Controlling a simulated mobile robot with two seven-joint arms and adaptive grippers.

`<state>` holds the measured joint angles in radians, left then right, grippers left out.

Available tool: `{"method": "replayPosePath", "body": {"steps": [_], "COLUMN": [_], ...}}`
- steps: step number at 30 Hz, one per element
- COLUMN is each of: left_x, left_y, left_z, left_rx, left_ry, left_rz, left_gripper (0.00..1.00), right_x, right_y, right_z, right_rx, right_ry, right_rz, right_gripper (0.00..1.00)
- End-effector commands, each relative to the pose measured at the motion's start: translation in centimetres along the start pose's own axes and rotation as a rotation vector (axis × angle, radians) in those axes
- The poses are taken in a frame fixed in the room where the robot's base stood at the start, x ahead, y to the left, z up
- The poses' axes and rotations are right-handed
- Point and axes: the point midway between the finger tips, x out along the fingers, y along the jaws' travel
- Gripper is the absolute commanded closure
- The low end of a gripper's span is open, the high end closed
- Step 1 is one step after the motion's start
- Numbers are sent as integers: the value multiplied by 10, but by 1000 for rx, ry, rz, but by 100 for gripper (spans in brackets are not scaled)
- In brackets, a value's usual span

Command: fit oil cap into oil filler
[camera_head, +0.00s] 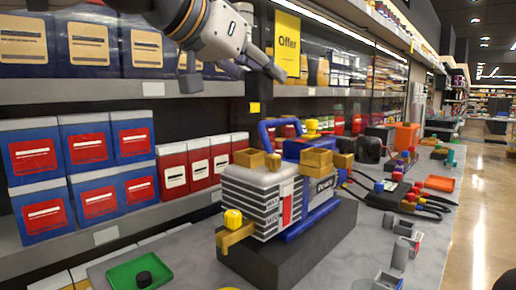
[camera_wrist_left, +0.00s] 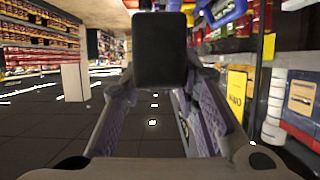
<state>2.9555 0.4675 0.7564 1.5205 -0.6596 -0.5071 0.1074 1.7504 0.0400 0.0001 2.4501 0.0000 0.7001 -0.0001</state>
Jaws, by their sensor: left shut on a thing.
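My left gripper (camera_head: 260,73) reaches in from the top left, above and behind the pump. It is shut on a black block-like thing (camera_wrist_left: 160,50), which sits between the fingertips in the left wrist view. I cannot tell for sure whether this is the oil cap. The vacuum pump (camera_head: 262,195) has a grey finned body, blue parts and brass-yellow fittings. It stands on a dark plinth (camera_head: 290,252). A yellow knob (camera_head: 233,218) sits on a yellow elbow at its front left, and another yellow knob (camera_head: 312,127) is on top. I cannot tell which opening is the oil filler.
A green tray (camera_head: 120,272) with a black round piece (camera_head: 143,280) lies at the front left. Shelves of boxes (camera_head: 88,145) line the back. Cables, small blocks and an orange tray (camera_head: 439,183) occupy the right of the grey counter. An aisle lies beyond it.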

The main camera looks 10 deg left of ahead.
Motion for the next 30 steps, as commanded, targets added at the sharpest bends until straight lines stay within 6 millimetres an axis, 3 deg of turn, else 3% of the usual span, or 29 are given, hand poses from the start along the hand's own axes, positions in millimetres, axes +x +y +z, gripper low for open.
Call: {"method": "replayPosePath", "body": {"steps": [5,9,13,20,24,30], "left_x": [21,59,84,109,114,116], "left_y": [-22,-60,-78,-97,-94,-94], "left_z": [7,20,43,66,83,88], "left_rx": [0,-9,-6,-6,-1,-1], "left_ry": [-5,-8,-10,-11,-4,-3], "left_rz": [-7,0,2,2,1,1], "left_gripper": [99,99,99,99,99,99], "right_x": [0,2,3,10,4,4], "right_y": [0,0,0,0,0,0], "right_z": [0,2,3,8,3,3], "right_rx": [0,0,0,0,0,0], "right_ry": [0,-8,-12,-36,-15,-14], "right_rz": [0,0,0,1,1,1], "right_gripper": [55,55,55,55,55,55]}}
